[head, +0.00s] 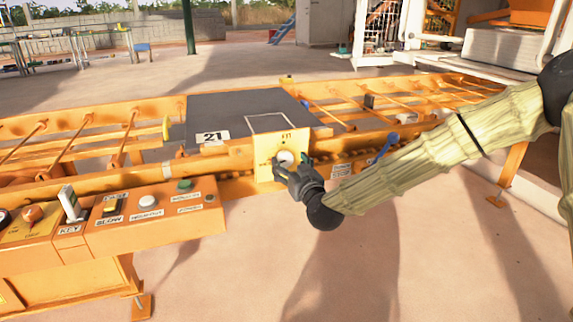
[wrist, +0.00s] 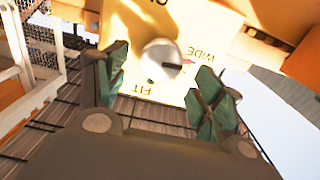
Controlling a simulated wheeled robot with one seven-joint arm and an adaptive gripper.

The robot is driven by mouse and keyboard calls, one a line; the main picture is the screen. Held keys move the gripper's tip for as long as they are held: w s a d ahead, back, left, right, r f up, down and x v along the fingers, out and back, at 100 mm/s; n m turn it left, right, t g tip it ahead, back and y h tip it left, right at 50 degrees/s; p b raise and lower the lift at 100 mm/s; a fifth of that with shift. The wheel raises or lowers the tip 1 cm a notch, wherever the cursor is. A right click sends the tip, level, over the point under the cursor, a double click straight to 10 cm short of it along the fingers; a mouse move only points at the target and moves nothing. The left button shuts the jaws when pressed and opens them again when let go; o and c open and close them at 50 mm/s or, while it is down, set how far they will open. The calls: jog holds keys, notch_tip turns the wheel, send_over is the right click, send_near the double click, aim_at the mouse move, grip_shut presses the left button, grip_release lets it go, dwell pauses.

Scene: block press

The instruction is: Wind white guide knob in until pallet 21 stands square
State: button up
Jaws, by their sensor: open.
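The white guide knob (head: 285,157) sits on a yellow plate (head: 267,146) on the near side of the conveyor. In the wrist view the round knob (wrist: 161,58) has a dark mark toward the side lettered WIDE; FIT is lettered nearer my gripper. My gripper (head: 297,167) is at the plate. In the wrist view its green-padded fingers (wrist: 162,88) are open, one on each side just short of the knob, not closed on it. Pallet 21 (head: 235,107) is a dark slab on the conveyor with a white 21 label (head: 212,137). I cannot tell how square it stands.
An orange control panel (head: 150,222) with buttons and switches stands at the front left. A blue-handled lever (head: 385,148) is right of the plate, behind my arm. Conveyor rails (head: 400,95) run both ways. The floor in front is clear.

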aim_at(286, 159)
jog(key=shift+b+x, duration=0.35)
jog(key=shift+x, duration=1.35)
jog(key=c, duration=1)
